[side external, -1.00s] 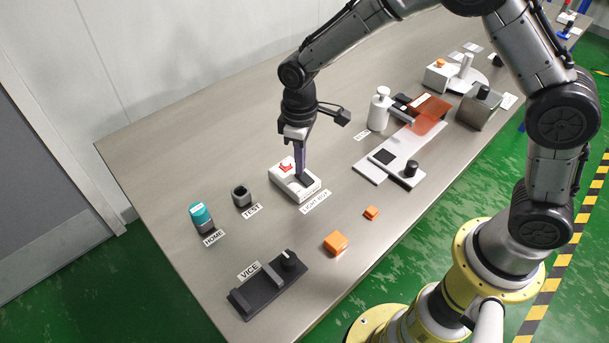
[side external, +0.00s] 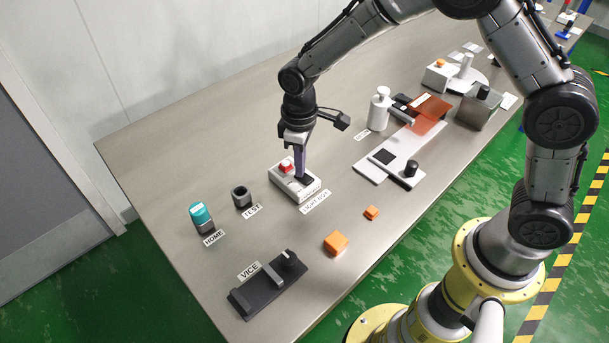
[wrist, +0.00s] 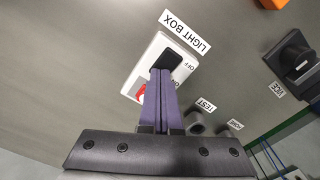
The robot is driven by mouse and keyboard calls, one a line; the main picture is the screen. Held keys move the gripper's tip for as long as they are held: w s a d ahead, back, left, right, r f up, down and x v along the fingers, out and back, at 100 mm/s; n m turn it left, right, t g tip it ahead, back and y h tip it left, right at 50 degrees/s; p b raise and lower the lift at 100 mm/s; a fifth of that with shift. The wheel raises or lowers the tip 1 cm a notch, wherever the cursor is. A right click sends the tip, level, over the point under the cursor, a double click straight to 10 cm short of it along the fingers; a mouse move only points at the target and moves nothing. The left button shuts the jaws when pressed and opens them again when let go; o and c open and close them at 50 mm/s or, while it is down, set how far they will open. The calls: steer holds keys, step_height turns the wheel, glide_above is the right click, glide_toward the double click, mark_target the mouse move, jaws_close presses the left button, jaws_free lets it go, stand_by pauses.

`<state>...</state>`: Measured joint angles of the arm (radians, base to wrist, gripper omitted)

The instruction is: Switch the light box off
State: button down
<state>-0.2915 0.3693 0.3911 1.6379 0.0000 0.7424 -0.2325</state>
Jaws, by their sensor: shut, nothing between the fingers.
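In the wrist view the light box (wrist: 134,82) shows a black part (wrist: 172,57) beside the word OFF. The red part (wrist: 141,93) is partly hidden by my fingers. My gripper (side external: 301,176) points down over the box, shut and empty. Its tips (wrist: 162,73) are at the edge of the black part and seem to touch it, though contact is not clear.
A teal-topped cylinder (side external: 201,213) and a dark ring-shaped holder (side external: 241,196) stand left of the box. A black vice (side external: 268,287) and two orange blocks (side external: 336,243) lie in front. A white bottle (side external: 379,109) stands behind right.

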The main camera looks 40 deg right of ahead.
step_height(320, 180, up, 7)
stand_by(0.8)
steer(key=s+d+r+m+t, duration=0.15)
steer(key=s+d+r, duration=0.25)
steer(key=r, duration=0.4)
steer(key=s+d+r+m+t, duration=0.1)
steer(key=s+d+r+t, duration=0.2)
steer(key=r, duration=0.5)
steer(key=s+d+f+m, duration=0.1)
steer(key=s+d, duration=0.1)
steer(key=s, duration=0.7)
steer(key=s+d+f+m+t, duration=0.1)
steer(key=s+d+f+m, duration=0.1)
steer(key=s, duration=0.7)
steer(key=shift+d, duration=0.7)
